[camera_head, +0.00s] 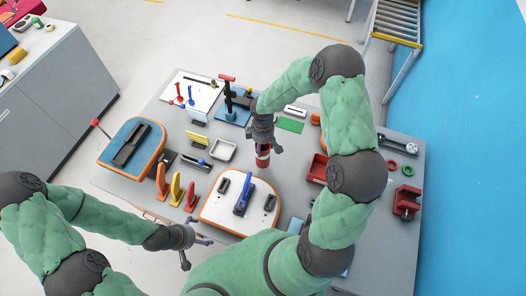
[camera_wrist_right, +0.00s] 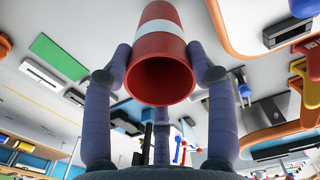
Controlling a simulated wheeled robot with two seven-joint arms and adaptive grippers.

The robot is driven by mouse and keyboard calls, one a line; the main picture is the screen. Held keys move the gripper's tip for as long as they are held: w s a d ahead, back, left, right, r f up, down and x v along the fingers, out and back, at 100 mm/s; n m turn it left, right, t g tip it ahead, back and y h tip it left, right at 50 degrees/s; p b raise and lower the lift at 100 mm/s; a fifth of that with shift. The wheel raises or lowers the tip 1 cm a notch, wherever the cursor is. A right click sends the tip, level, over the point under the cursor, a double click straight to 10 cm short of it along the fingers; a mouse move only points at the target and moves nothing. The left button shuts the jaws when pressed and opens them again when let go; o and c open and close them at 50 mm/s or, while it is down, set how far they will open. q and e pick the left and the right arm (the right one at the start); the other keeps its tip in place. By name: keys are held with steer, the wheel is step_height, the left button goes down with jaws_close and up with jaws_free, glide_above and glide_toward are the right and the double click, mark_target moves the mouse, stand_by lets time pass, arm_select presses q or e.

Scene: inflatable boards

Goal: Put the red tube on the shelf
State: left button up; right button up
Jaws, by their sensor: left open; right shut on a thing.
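The red tube (camera_head: 263,161), red with a white band, is below my right gripper (camera_head: 264,149) over the middle of the grey table. In the right wrist view the tube (camera_wrist_right: 158,46) sits between the fingers of my right gripper (camera_wrist_right: 163,70), with its open round end facing the camera. The gripper is shut on it. The tube looks held above the table, but the exact gap is hard to tell. My left gripper (camera_head: 198,255) is open and empty near the table's front left. I cannot make out a shelf for certain.
The grey table (camera_head: 300,148) is crowded. A white board with a blue clamp (camera_head: 242,200) lies in front of the tube, a grey tray (camera_head: 222,151) to its left, and a red bin (camera_head: 317,168) to its right. A blue-and-orange board (camera_head: 118,140) is at the left.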

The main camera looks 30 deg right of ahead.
mark_target(263, 150)
steer(key=shift+f, duration=2.05)
steer(key=shift+f, duration=0.1)
steer(key=o, duration=1.5)
